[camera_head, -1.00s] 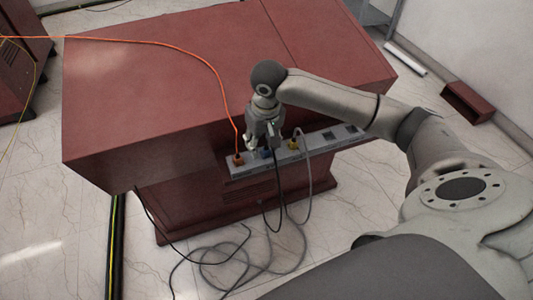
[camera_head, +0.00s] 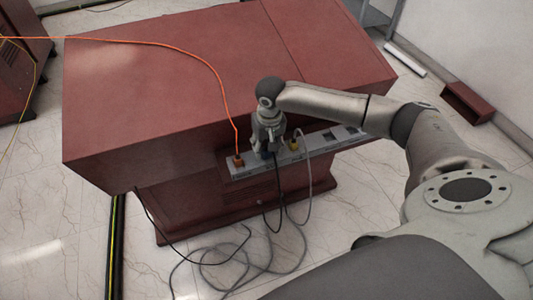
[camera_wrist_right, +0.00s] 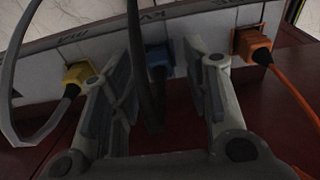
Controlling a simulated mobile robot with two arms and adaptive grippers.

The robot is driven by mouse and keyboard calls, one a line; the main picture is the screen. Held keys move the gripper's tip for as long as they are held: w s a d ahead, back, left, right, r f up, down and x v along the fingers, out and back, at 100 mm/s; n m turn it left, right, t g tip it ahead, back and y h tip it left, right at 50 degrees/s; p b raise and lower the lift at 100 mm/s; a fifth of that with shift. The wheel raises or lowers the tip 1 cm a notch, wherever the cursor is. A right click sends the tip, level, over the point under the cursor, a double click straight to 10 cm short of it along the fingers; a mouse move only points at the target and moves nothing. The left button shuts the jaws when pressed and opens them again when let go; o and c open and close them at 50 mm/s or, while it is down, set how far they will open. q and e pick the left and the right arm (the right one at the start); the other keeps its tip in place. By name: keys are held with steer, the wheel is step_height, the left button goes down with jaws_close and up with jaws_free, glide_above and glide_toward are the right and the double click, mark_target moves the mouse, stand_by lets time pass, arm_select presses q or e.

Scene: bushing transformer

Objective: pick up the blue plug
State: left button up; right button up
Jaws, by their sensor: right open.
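The blue plug (camera_wrist_right: 157,60) sits in the grey socket strip, with its black cable running down from it. In the right wrist view it lies between the two fingers of my right gripper (camera_wrist_right: 168,75), which are apart on either side of it. In the head view my right gripper (camera_head: 267,148) is over the strip, and the blue plug (camera_head: 265,155) is mostly hidden under it. The fingers do not visibly touch the plug. My left gripper is not in view.
An orange plug (camera_head: 238,160) and a yellow plug (camera_head: 294,144) flank the blue one in the socket strip (camera_head: 335,139). The strip runs along the red cabinet (camera_head: 160,90). Loose cables (camera_head: 240,262) lie on the floor below.

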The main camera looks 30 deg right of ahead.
steer(key=shift+f, duration=0.55)
steer(key=c, duration=1)
jaws_close()
steer(key=shift+r, duration=0.15)
